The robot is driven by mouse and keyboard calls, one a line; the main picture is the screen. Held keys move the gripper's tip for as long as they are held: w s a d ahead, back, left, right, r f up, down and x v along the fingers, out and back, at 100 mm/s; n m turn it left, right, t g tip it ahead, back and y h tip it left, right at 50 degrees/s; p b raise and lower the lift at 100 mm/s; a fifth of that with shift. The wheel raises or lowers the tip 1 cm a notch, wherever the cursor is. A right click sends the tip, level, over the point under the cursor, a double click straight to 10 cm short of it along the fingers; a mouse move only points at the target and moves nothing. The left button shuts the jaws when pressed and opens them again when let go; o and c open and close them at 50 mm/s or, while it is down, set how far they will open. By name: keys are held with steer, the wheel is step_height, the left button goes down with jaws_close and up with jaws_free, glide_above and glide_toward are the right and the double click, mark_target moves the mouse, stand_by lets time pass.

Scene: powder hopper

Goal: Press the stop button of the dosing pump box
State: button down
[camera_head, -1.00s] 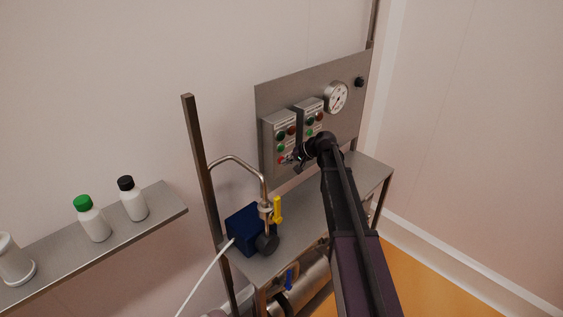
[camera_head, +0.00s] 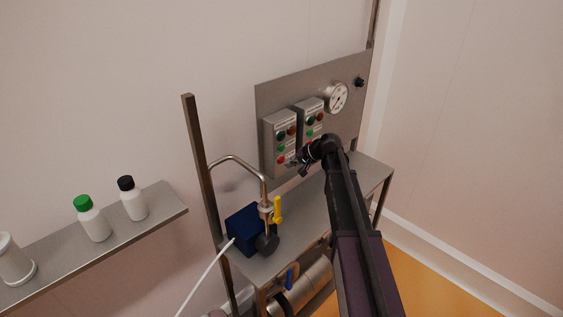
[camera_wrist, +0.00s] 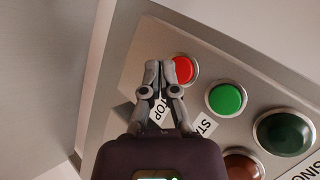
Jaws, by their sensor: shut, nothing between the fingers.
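Two grey control boxes hang side by side on the steel panel, a left box (camera_head: 270,133) and a right box (camera_head: 304,106). I cannot read in the head view which one is the dosing pump box. The left box's red button (camera_head: 281,160) sits low, below a green one. In the wrist view a red stop button (camera_wrist: 183,69), beside a STOP label (camera_wrist: 159,110), shows next to my gripper (camera_wrist: 159,66). The fingers are shut and empty, their tips beside the button and slightly overlapping its edge in the picture. I cannot tell whether they touch it.
A green start button (camera_wrist: 226,99) and larger dark green (camera_wrist: 284,133) and red-brown (camera_wrist: 241,167) round parts lie close on the same box. A gauge (camera_head: 336,97) is at upper right. A blue box (camera_head: 243,227) and yellow-handled valve (camera_head: 277,209) stand left of my arm.

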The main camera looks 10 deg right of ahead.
steer(key=shift+s+d, duration=0.7)
steer(key=shift+s, duration=0.25)
steer(key=shift+s+d, duration=0.7)
steer(key=shift+s, duration=0.25)
steer(key=s+f+n+g+h+b, duration=0.1)
steer(key=s+f+h+b, duration=0.1)
steer(key=s+f, duration=0.3)
steer(key=s+a+f+n+g+h+b, duration=0.1)
steer(key=s+f+g+h+b, duration=0.1)
steer(key=s, duration=1.1)
steer(key=s+f+n+g+h+b, duration=0.1)
steer(key=s+f+g+h+b, duration=0.1)
steer(key=s+f+h+b, duration=0.2)
steer(key=s+f, duration=0.3)
steer(key=s, duration=0.2)
steer(key=shift+s+a+f+n, duration=0.3)
steer(key=shift+a+f+n, duration=0.05)
steer(key=shift+a+n, duration=0.05)
